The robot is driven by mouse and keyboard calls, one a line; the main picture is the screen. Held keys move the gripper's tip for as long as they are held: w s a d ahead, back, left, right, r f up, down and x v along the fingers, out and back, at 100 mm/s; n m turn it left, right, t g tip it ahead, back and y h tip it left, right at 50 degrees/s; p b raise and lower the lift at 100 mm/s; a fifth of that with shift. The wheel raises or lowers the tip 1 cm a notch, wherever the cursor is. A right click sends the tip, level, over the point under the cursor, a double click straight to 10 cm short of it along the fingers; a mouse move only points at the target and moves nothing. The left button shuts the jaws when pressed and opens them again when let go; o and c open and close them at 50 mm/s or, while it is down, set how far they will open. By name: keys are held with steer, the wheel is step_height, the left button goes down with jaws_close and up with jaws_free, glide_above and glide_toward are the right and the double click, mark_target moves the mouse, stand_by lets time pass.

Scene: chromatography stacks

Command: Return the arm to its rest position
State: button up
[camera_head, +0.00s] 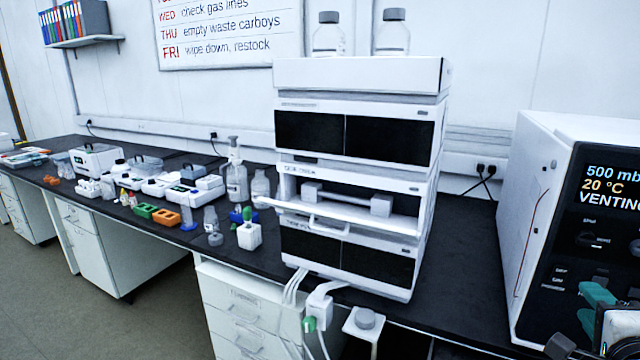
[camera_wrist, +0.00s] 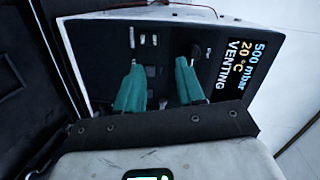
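My gripper (camera_head: 594,306) shows at the lower right of the head view, in front of the white instrument (camera_head: 545,150) with the dark front panel. In the wrist view its two teal fingers stand apart with nothing between them, so my gripper (camera_wrist: 160,84) is open and empty. Behind the fingers, the instrument's panel (camera_wrist: 110,45) fills much of the wrist view. Its display (camera_wrist: 235,62) reads 500 mbar, 20 °C, VENTING. I cannot tell how far the fingertips are from the panel. Most of my arm is outside the head view.
A chromatography stack (camera_head: 360,75) stands on the dark bench (camera_head: 465,270), with two bottles on top. Left of it are several bottles, coloured racks (camera_head: 166,217) and small devices. Tubes and a white holder (camera_head: 362,325) are at the bench's front edge. Bare bench lies between stack and instrument.

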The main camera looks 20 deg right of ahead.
steer(key=a+f+n+g+y+p, duration=0.35)
steer(key=a+f+n+y, duration=0.35)
steer(key=a+f+n, duration=0.8)
steer(key=s+a+f+n+g+y+p, duration=0.1)
steer(key=s+a+f+n+g+y, duration=0.3)
steer(key=s+a+f+n+g, duration=0.3)
steer(key=s+a+f+n, duration=0.2)
steer(key=s+a+f, duration=0.1)
steer(key=s+f, duration=0.1)
steer(key=shift+a+f+p, duration=0.3)
steer(key=shift+f+p, duration=0.05)
steer(key=shift+f, duration=0.5)
